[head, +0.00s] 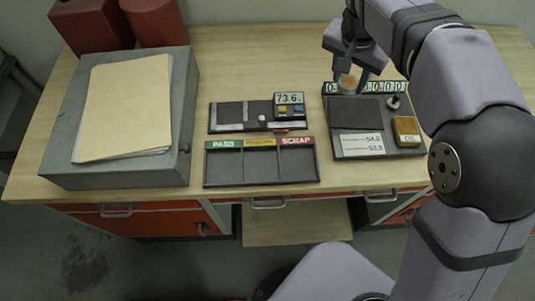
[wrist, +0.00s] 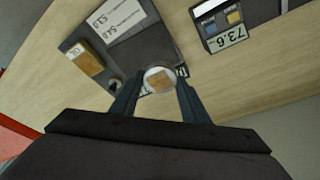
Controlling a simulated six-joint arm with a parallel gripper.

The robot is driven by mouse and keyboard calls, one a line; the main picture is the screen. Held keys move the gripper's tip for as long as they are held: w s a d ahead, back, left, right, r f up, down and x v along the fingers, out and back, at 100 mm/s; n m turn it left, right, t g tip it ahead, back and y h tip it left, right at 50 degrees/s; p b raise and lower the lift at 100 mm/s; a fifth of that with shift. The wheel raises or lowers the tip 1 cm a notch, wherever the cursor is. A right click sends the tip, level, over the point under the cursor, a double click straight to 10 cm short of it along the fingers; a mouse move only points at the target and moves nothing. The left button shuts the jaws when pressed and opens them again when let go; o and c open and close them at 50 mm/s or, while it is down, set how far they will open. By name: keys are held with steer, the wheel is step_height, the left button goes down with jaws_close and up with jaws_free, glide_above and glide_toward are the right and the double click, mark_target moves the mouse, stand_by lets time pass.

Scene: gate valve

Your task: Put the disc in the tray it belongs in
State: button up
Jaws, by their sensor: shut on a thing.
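My gripper (head: 350,79) is shut on a round disc (head: 346,83) with a pale rim and an orange-brown middle. The disc also shows between the fingertips in the wrist view (wrist: 158,79). In the head view it appears over the back edge of the right-hand device; its height above it is hard to tell. The dark tray (head: 262,183) at the front middle has three compartments that look empty, labelled green PASS at left, yellow in the middle and red SCRAP at right. The gauge (head: 225,113) behind it reads 73.6 on its display (head: 289,98).
The right-hand device (head: 357,111) carries a card (head: 362,144) with two numbers, a yellow OIL block (head: 406,130) and a small knob (head: 394,101). A grey box (head: 60,165) with papers (head: 125,105) stands at left, red containers (head: 92,27) behind it. Bare wood lies behind the gauge.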

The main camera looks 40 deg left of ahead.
steer(key=s+a+f+n+y, duration=0.1)
steer(key=s+a+n, duration=0.3)
steer(key=s+a, duration=0.9)
steer(key=s+f, duration=0.1)
steer(key=s, duration=0.9)
steer(key=s+d+m+g+h, duration=0.1)
steer(key=d+m+h, duration=0.3)
steer(key=m, duration=1.3)
steer(key=s+d, duration=0.1)
steer(key=d, duration=0.2)
steer(key=shift+f, duration=0.15)
steer(key=shift+s+g, duration=0.1)
steer(key=shift+g, duration=0.2)
steer(key=shift+f+p, duration=1.7)
steer(key=shift+f, duration=3.3)
